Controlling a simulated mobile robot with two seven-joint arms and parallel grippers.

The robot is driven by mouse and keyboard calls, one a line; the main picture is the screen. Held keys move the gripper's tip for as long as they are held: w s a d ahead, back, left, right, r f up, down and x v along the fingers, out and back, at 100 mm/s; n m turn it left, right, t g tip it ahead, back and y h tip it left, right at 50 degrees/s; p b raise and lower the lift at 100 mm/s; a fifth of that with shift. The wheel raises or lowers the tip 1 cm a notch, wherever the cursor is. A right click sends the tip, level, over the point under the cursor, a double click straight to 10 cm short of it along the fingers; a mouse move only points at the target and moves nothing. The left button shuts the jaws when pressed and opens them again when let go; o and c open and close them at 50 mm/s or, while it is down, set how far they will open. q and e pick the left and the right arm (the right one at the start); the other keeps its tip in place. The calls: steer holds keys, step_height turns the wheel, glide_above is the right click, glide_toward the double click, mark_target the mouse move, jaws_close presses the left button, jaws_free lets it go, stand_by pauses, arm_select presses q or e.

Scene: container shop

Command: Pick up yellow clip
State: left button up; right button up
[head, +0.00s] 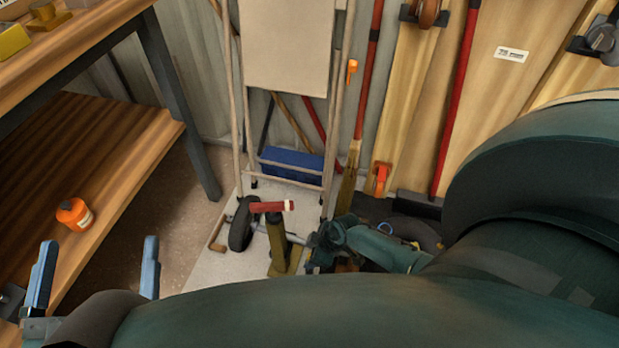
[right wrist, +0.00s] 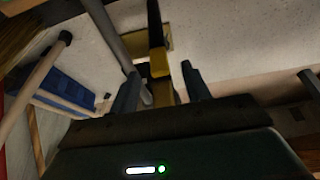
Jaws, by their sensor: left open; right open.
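I cannot tell for certain which thing is the yellow clip. In the right wrist view a small yellow piece with a dark upper part (right wrist: 159,62) shows between the fingers of my right gripper (right wrist: 157,72); whether they touch it is unclear. My right gripper is open, low near the floor by an olive-yellow upright post (head: 278,240) with a red handle (head: 272,206). In the head view my own arm partly hides that gripper. A small orange-yellow clip-like piece (head: 352,68) is on the rack at the wall. My left gripper (head: 97,258) is open and empty beside the bench.
A wooden bench with a lower shelf (head: 110,150) stands at left. Red-handled tools (head: 368,70) lean there.

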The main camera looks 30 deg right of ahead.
steer(key=shift+b+x, duration=0.55)
steer(key=shift+x, duration=0.85)
arm_select(q)
steer(key=r, duration=0.1)
steer(key=w+r+m+t+h, duration=0.1)
steer(key=shift+a+r+m+h, duration=0.1)
steer(key=shift+r+m+h, duration=0.2)
steer(key=shift+r, duration=0.05)
arm_select(e)
steer(key=shift+c, duration=0.2)
